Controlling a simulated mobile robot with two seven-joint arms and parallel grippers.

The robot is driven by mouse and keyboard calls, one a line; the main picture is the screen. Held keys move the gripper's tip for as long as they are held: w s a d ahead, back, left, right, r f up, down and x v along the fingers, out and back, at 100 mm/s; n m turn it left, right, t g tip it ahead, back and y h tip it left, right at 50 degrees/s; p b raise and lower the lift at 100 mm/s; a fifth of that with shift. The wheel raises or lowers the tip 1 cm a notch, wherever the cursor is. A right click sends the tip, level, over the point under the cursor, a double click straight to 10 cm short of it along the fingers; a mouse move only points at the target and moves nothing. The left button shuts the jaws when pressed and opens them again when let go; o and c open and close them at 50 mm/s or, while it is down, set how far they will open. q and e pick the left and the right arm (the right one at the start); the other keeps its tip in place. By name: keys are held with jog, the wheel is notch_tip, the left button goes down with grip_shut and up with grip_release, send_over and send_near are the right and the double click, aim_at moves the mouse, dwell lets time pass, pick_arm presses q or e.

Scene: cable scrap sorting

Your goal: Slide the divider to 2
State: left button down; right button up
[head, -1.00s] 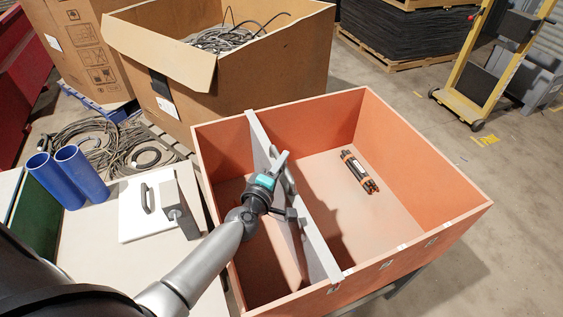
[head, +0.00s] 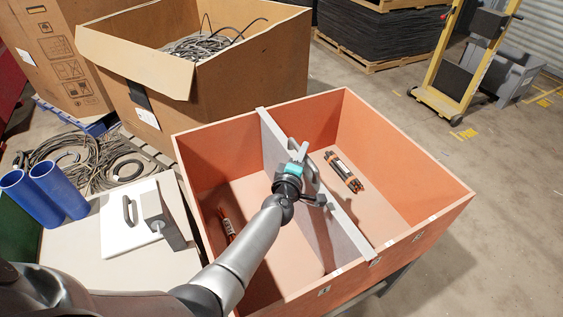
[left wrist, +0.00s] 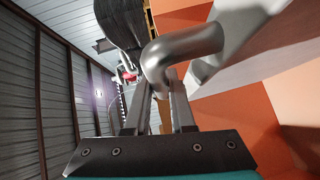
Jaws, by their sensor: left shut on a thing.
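The divider (head: 345,218) is a grey upright panel across the orange bin (head: 185,165), splitting it into a left and a right compartment. Its front end meets the front rim close to the middle label (head: 376,262); the label's figure is too small to read. In the left wrist view, the bent silver handle (left wrist: 185,45) passes between the fingers (left wrist: 160,110), with the pale divider (left wrist: 262,45) at upper right. My right gripper is not in view.
A dark cable bundle (head: 345,172) lies in the right compartment, another (head: 228,228) in the left, clear of the divider. Other labels sit at left (head: 324,291) and right (head: 418,237) on the front wall. A table with blue cylinders (head: 60,188) stands left.

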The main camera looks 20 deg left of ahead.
pick_arm(q)
jog(key=shift+w+d, duration=1.05)
jog(key=shift+w, duration=0.15)
jog(key=c, duration=0.8)
grip_release()
jog(key=shift+o, duration=0.2)
jog(key=s+d+r+p, duration=0.1)
jog(key=s+p, duration=0.3)
jog(key=s, duration=1.1)
jog(key=shift+r, duration=0.55)
